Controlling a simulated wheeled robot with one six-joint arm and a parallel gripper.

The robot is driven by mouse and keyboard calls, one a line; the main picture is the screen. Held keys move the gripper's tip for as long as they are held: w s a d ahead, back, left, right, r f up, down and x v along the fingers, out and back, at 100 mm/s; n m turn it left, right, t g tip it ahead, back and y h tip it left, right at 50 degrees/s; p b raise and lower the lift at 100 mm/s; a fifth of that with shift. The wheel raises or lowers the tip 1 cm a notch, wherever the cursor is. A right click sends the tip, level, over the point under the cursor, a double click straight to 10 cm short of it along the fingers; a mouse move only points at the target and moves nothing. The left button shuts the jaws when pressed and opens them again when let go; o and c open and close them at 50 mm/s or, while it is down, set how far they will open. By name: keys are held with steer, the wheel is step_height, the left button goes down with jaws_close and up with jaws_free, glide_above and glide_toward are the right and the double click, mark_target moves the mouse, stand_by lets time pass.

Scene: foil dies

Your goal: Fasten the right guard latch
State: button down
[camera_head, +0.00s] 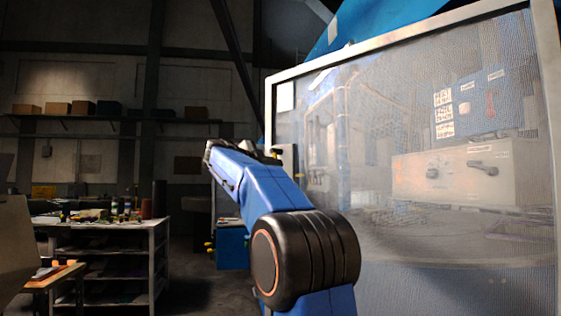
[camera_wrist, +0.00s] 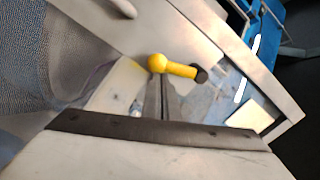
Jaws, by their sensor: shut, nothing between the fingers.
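A yellow lever (camera_wrist: 176,67) with a round yellow knob at its left end and a dark right end shows in the wrist view, on a pale metal guard frame (camera_wrist: 200,30). My gripper (camera_wrist: 159,76) is shut and empty; its narrow fingers point at the lever's knob end. Whether the tips touch it cannot be told. In the head view the mesh guard panel (camera_head: 350,190) stands in a pale frame at the right. A small yellow knob (camera_head: 299,177) shows at its left edge. My blue arm hides part of that edge, and my fingers are not visible there.
Behind the mesh is a machine with a control box (camera_head: 466,172). A workbench (camera_head: 105,226) with several small items stands at the left, and a blue cabinet (camera_head: 232,247) stands beyond my arm. Dark floor lies open between the bench and cabinet.

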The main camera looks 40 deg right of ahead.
steer(key=shift+w+f, duration=0.35)
steer(key=shift+w, duration=0.2)
steer(key=shift+w+f, duration=0.3)
steer(key=shift+w, duration=0.2)
steer(key=shift+w+f, duration=0.1)
steer(key=shift+w, duration=0.05)
